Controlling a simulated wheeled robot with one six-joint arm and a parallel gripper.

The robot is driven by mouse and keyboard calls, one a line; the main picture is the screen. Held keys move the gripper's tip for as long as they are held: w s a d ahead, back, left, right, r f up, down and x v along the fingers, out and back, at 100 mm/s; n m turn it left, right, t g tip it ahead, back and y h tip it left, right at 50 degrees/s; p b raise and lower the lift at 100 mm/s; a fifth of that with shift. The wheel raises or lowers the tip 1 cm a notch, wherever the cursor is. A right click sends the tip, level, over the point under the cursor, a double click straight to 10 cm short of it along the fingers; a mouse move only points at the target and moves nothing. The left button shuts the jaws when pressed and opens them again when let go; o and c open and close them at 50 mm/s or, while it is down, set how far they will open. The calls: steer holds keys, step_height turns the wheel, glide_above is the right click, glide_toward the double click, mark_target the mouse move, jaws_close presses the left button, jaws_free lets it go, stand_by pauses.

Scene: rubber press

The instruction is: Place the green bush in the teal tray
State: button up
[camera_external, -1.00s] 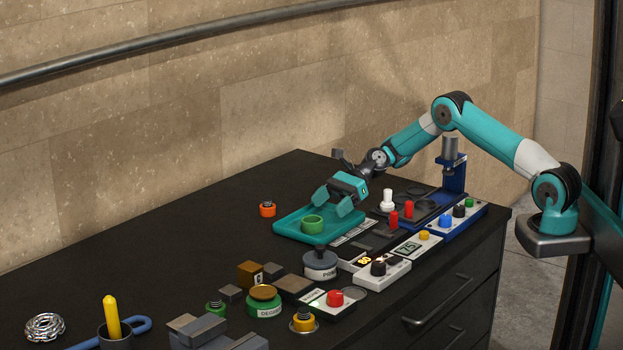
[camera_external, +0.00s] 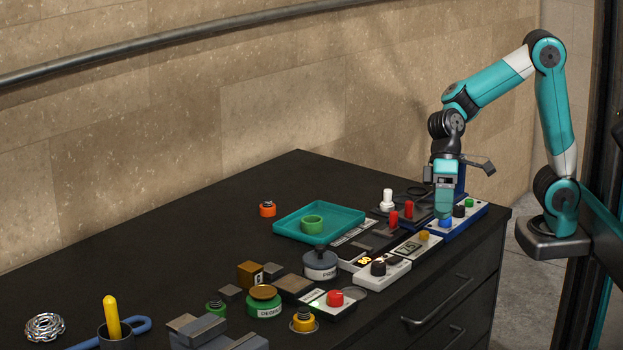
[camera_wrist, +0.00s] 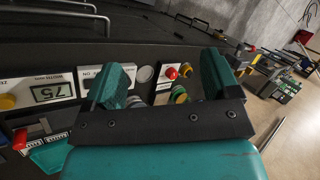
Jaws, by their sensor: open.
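The green bush (camera_external: 312,225), a short ring, sits upright in the teal tray (camera_external: 350,212) in the external view. The tray lies flat on the dark bench top. My gripper (camera_external: 444,212) is well to the right of the tray, pointing down over the blue-based press at the bench's right end. In the wrist view my gripper (camera_wrist: 165,80) shows two teal fingers apart with nothing held between them. A teal corner at the lower left of the wrist view may be the tray. The bush is not visible there.
Control panels with red, blue and yellow knobs (camera_external: 424,236) line the front edge. A grey-capped pot (camera_external: 320,265) stands in front of the tray. The bench's back left is clear.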

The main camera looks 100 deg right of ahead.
steer(key=s+a+f+n+g+h, duration=0.1)
steer(key=s+a+n+h, duration=0.1)
steer(key=s+n, duration=0.8)
steer(key=s+a, duration=0.1)
steer(key=s, duration=0.5)
steer(key=shift+s+f+g, duration=0.15)
steer(key=shift+s+g, duration=0.2)
steer(key=shift+g, duration=0.05)
